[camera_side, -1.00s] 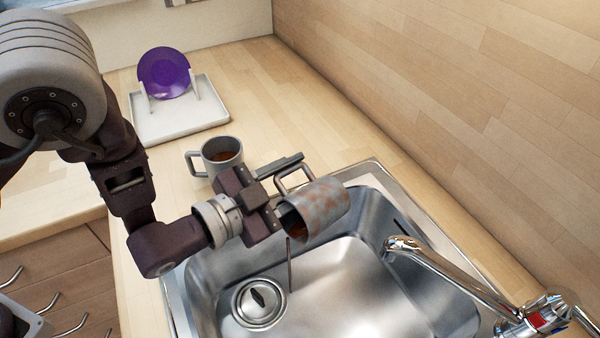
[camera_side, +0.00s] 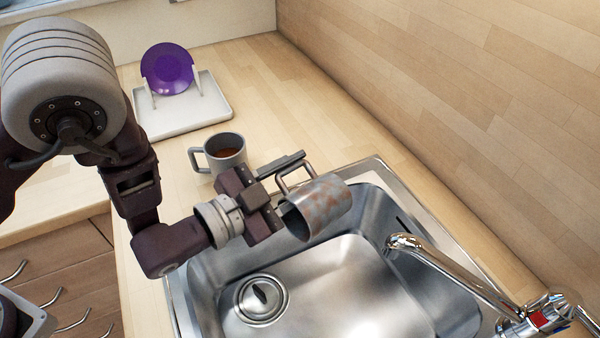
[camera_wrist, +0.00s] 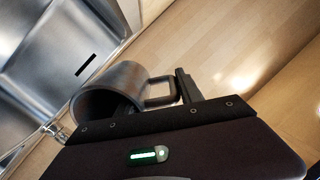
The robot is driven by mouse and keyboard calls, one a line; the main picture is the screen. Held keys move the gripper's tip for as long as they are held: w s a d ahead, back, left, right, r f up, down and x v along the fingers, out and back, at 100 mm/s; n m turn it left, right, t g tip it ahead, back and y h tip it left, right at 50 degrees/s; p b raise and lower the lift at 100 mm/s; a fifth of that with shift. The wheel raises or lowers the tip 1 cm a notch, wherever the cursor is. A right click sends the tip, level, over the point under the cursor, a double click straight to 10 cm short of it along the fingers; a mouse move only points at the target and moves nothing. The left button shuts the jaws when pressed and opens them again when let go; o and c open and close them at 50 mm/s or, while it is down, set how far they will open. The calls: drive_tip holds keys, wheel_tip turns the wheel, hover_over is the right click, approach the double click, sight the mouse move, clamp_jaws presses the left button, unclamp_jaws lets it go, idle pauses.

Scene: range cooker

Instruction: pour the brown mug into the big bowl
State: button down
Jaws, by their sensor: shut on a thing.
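A grey mug with rusty brown mottling (camera_side: 322,207) is held tilted in the air above the sink's steel basin (camera_side: 330,275). Its mouth faces down and to the left, and its handle is on the upper side. My gripper (camera_side: 280,188) is shut on this mug. The mug also shows in the wrist view (camera_wrist: 112,88), with its handle beside a finger. No liquid is visible in its mouth or falling from it. A second, plain grey mug (camera_side: 224,166) stands upright on the counter behind my gripper, with brown liquid inside. I see no separate bowl.
A chrome tap (camera_side: 440,265) reaches over the basin from the right. A purple plate (camera_side: 167,68) stands in a white rack (camera_side: 190,118) at the back left. The wooden counter (camera_side: 275,100) is clear between rack and wall.

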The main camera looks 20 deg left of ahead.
drive_tip(key=shift+s+a+t+h, duration=0.15)
drive_tip(key=shift+s+t+h, duration=0.15)
drive_tip(key=shift+t, duration=0.2)
drive_tip(key=shift+s+a+t, duration=0.1)
drive_tip(key=shift+t, duration=0.2)
idle(0.8)
drive_tip(key=shift+s+a+r+t+h, duration=0.15)
drive_tip(key=shift+s+r+t+h, duration=0.15)
drive_tip(key=shift+t+h, duration=0.1)
idle(1.7)
